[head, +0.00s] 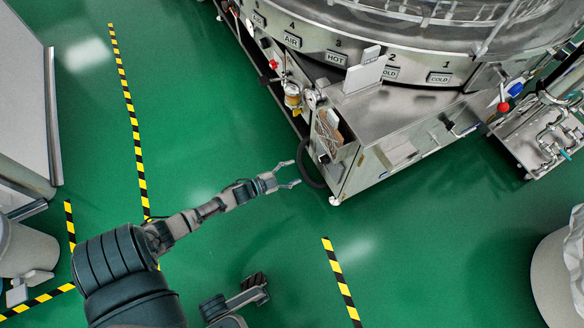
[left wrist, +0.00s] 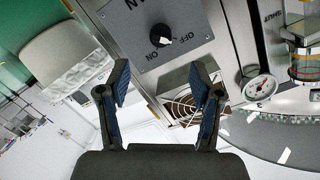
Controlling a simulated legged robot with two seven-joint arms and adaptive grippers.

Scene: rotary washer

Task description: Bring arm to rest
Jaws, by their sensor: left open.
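My left arm reaches in from the lower left in the head view, and its gripper (head: 290,176) is open and empty. It is over the green floor just left of the washer's steel cabinet corner. In the left wrist view the open fingers (left wrist: 163,90) face a grey panel with a rotary switch (left wrist: 161,37) marked ON and OFF. The knob sits above and between the fingertips, and I see no contact. A dark gripper-like part of my other arm (head: 254,290) shows at the bottom of the head view; its jaw state is unclear.
The rotary washer (head: 400,120) fills the upper right, with valves and a gauge (left wrist: 260,88). Green floor (head: 240,235) with yellow-black tape (head: 341,282) is open below it. A white bin (head: 555,275) stands at right and a grey cabinet (head: 25,110) at left.

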